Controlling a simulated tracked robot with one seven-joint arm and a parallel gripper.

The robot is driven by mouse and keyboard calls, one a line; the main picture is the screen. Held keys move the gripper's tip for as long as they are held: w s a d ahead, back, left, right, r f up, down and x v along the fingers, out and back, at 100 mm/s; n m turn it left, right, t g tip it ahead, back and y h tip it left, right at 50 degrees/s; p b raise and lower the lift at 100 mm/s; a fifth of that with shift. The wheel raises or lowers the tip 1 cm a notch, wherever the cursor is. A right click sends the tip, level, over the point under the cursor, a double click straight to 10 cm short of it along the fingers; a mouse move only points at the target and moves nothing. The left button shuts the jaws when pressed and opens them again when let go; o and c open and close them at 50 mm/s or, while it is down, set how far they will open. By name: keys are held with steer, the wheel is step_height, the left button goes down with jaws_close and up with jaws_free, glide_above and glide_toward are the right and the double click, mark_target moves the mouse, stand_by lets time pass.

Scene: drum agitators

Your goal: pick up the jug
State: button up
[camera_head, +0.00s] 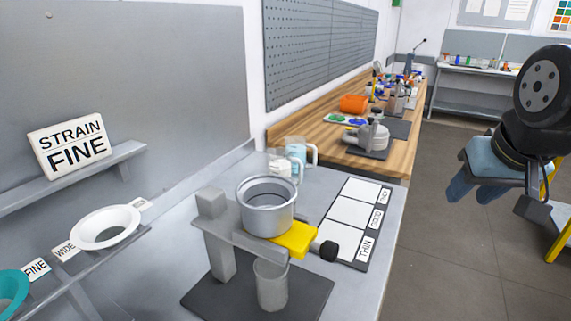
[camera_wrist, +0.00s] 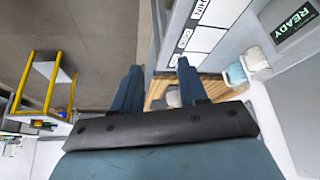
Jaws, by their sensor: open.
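The jug (camera_head: 297,152) looks clear with a pale blue tint and has a handle on its right side. It stands on the grey bench behind the metal pot, and its lower part is partly hidden by a small white container (camera_head: 280,165). Two pale vessels show at the right of the wrist view (camera_wrist: 255,63); I cannot tell for sure which is the jug. My gripper (camera_head: 473,188) is open and empty, held over the floor side at the right, well apart from the jug. Its two blue fingers also show in the wrist view (camera_wrist: 158,75).
A metal pot (camera_head: 266,215) sits on a stand with a yellow part, above a clear beaker (camera_head: 271,285). A labelled card (camera_head: 352,222) lies at the bench's right. A white funnel (camera_head: 105,228) sits in a rack at left. A wooden bench (camera_head: 330,133) with tools lies behind.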

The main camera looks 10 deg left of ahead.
steer(key=shift+w+d, duration=0.25)
steer(key=shift+w, duration=0.25)
steer(key=shift+o, duration=0.2)
